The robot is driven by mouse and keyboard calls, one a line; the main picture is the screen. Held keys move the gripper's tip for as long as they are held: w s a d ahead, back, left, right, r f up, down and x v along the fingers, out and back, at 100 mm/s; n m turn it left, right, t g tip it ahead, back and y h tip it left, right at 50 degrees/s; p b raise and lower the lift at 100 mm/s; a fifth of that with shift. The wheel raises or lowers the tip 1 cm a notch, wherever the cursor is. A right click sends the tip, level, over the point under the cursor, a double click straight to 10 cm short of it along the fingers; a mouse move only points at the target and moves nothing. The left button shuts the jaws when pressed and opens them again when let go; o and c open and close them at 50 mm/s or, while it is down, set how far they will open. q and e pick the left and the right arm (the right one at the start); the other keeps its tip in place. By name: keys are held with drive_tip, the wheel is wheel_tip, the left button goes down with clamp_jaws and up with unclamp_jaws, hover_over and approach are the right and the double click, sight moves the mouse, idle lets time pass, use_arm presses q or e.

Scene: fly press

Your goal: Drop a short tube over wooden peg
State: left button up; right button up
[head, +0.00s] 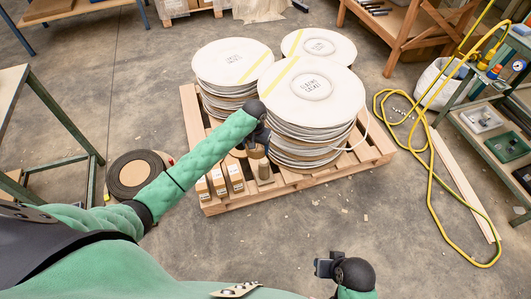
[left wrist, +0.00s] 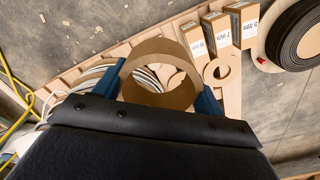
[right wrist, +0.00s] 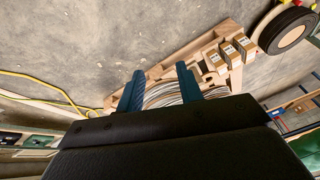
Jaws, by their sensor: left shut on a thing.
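My left gripper (head: 257,140) is shut on a short brown cardboard tube (left wrist: 160,75), above the front of the pallet. In the left wrist view the tube is between the two blue fingers, and I see into its open end. A small brown cylinder (head: 264,170) stands just below and right of the held tube in the head view. In the left wrist view a tan ring with a dark hole (left wrist: 218,70) lies on the pallet, apart from the tube. I cannot clearly pick out the wooden peg. My right gripper (right wrist: 160,87) is open and empty, away from the pallet.
Large cable reels (head: 312,97) fill most of the wooden pallet (head: 290,183). Several small labelled boxes (head: 219,181) stand at its front left. A dark coil (head: 137,173) lies on the floor at left. A yellow hose (head: 428,165) and a plank lie at right.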

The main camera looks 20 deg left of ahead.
use_arm(q)
drive_tip(key=shift+m, duration=0.9)
drive_tip(key=w+f+b, duration=0.1)
drive_tip(key=w+f, duration=0.2)
drive_tip(key=f, duration=0.2)
drive_tip(key=w+f+b, duration=0.1)
drive_tip(key=w+f, duration=0.2)
drive_tip(key=f, duration=0.2)
drive_tip(key=w+f+b, duration=0.2)
drive_tip(key=w+f, duration=0.2)
drive_tip(key=f, duration=0.2)
drive_tip(key=shift+a, duration=0.15)
drive_tip(key=shift+w+f, duration=0.15)
drive_tip(key=shift+f, duration=0.3)
drive_tip(key=shift+f+b, duration=0.75)
drive_tip(key=shift+b, duration=0.35)
drive_tip(key=shift+f+b, duration=1.05)
drive_tip(key=shift+b, duration=0.2)
drive_tip(key=shift+f, duration=0.55)
use_arm(e)
drive_tip(key=a+f+t, duration=0.2)
drive_tip(key=f, duration=1.2)
drive_tip(key=a+f+t+y, duration=0.1)
drive_tip(key=a+f, duration=0.1)
drive_tip(key=f, duration=1.2)
drive_tip(key=shift+w+a+t, duration=0.2)
drive_tip(key=shift+a+t, duration=0.2)
drive_tip(key=shift+s, duration=0.1)
